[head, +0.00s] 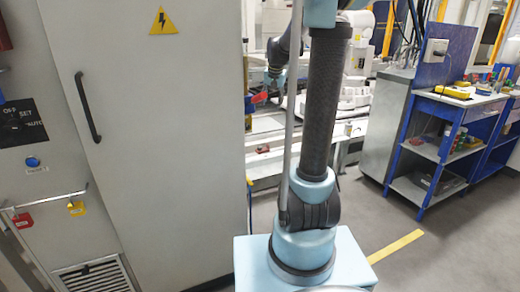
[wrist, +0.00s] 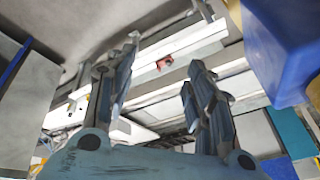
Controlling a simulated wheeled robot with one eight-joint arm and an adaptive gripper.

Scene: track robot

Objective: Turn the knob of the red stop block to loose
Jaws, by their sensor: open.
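A small red block (wrist: 164,62), which looks like the red stop block, sits on a pale metal rail (wrist: 190,52) in the wrist view. My gripper (wrist: 165,52) is open and empty, with its two fingers spread on either side of the red block in the picture. The block looks farther off than the fingertips, with a gap between. Its knob is too small to make out. In the head view, a small red piece (head: 263,148) on the track behind my arm may be the same block. My gripper's fingers are not clear in the head view.
A grey cabinet (head: 150,130) stands close on the left. A blue workbench (head: 440,140) with tools stands at the right. In the wrist view, a large blue shape (wrist: 285,50) is close at the upper right. Open floor (head: 440,250) lies at the front right.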

